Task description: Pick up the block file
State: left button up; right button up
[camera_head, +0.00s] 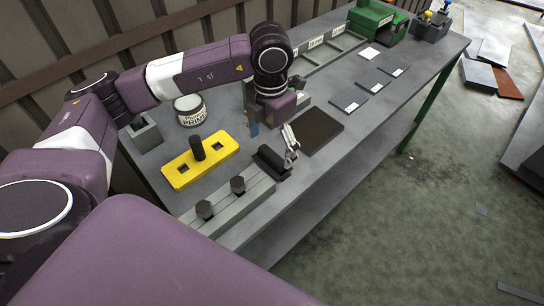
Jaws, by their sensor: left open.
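My left gripper (273,133) hangs over the workbench with its jaws apart. A silver finger shows at its right side, and the other side is partly hidden by the wrist. A short black block-like piece (271,161) lies on the bench just below and in front of the gripper; it may be the block file, but I cannot tell for sure. The silver finger overlaps its right end in the picture, and I cannot tell whether they touch. A dark flat square slab (318,132) lies just right of the gripper. My right gripper is not in view.
A yellow plate (218,151) with a black peg stands left of the gripper, near a paint can (190,110). A grey rail (231,211) with two dark knobs lies at the front. Flat labelled plates (348,100) and a green box (371,23) lie farther back.

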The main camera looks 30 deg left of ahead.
aim_at(272, 154)
pick_arm(q)
notch_tip(272, 154, down, 4)
jog(key=shift+w+d+p, duration=0.1)
jog(key=shift+w+p, duration=0.05)
jog(key=shift+p, duration=0.35)
jog(key=c, duration=1.5)
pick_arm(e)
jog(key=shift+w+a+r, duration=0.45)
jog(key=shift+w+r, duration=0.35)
pick_arm(q)
jog(key=shift+w+r, duration=0.1)
jog(key=shift+r, duration=0.05)
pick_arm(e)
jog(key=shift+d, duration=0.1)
pick_arm(q)
jog(key=shift+r, duration=0.2)
jog(key=shift+r+b, duration=0.9)
jog(key=shift+r, duration=8.8)
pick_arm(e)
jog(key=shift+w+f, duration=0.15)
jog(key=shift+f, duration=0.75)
